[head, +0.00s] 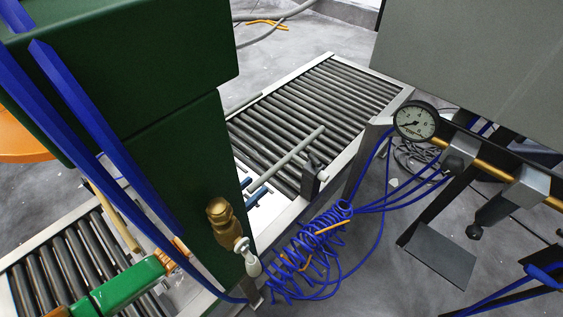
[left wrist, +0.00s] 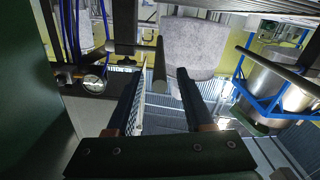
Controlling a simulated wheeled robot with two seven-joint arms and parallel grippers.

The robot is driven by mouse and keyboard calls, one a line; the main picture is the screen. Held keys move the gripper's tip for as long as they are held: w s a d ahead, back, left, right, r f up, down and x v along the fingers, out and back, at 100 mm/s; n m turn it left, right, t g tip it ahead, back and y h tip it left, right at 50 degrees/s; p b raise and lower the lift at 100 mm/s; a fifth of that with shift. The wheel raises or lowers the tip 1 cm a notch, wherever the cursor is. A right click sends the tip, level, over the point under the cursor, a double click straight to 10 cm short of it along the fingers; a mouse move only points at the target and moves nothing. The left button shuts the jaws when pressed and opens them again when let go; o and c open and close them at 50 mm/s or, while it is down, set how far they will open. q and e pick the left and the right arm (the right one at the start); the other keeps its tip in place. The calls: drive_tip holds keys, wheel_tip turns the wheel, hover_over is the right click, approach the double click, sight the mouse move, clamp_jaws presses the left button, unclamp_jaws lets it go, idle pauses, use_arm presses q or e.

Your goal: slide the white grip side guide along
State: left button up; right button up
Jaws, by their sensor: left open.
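The side guide looks like a pale grey rod (head: 290,158) slanting over the roller conveyor, with a dark post (head: 311,178) at its side. I cannot make out a white grip for certain. My left gripper (head: 255,187) is open; its dark blue fingertips show just past the green column, close to the near end of the rod. Its green palm is at the lower left, and the column hides most of the fingers. In the left wrist view my open left gripper (left wrist: 155,82) has the rod (left wrist: 160,68) showing between its fingers. I cannot tell whether they touch.
The green column (head: 225,180) stands close to my left arm, with a brass fitting (head: 222,218) on it. The roller conveyor (head: 345,90) runs away behind it. Coiled blue hoses (head: 305,250) hang at its near side. A pressure gauge (head: 415,121) stands at right.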

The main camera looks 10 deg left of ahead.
sight(270, 171)
use_arm(q)
drive_tip(key=b+x, duration=0.2)
drive_tip(key=x, duration=0.5)
drive_tip(key=shift+s, duration=0.1)
clamp_jaws()
use_arm(e)
drive_tip(key=shift+w+a+f, duration=0.25)
drive_tip(key=shift+w+a, duration=0.5)
drive_tip(key=shift+w, duration=0.05)
idle(0.3)
